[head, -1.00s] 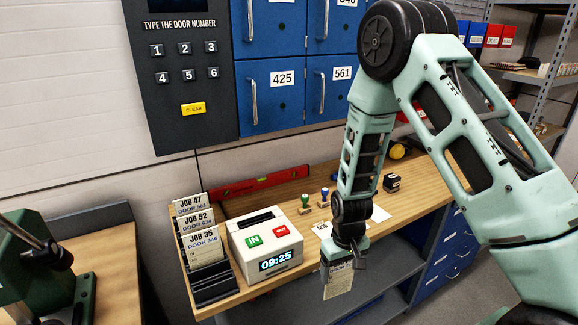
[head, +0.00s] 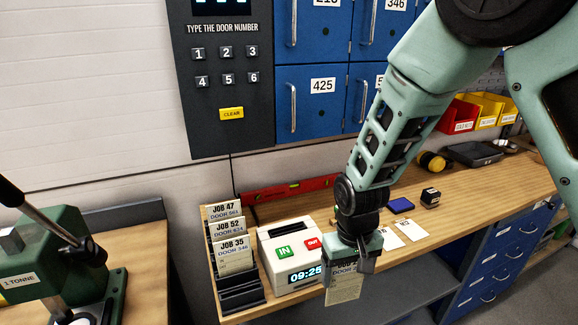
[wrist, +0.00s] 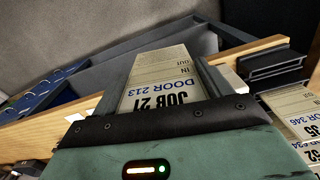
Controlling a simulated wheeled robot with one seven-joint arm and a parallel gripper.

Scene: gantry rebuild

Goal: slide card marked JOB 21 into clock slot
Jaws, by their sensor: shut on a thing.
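My gripper (head: 350,262) is shut on a cream card (head: 344,290), which hangs down from the jaws in front of the bench's front edge. In the wrist view the card (wrist: 165,75) reads JOB 21 and DOOR 213, upside down, with IN and OUT lines beyond. The white time clock (head: 268,262) stands on the bench just left of my gripper. It has a green IN button (head: 284,251), a red OUT button (head: 311,243) and a display reading 09:25, partly covered by my gripper.
A card rack (head: 240,290) left of the clock holds cards JOB 47, JOB 52 and JOB 35 (head: 233,258). A red level (head: 290,190) lies along the wall. A green press (head: 60,260) stands at left. Blue lockers and a keypad panel (head: 225,120) are behind.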

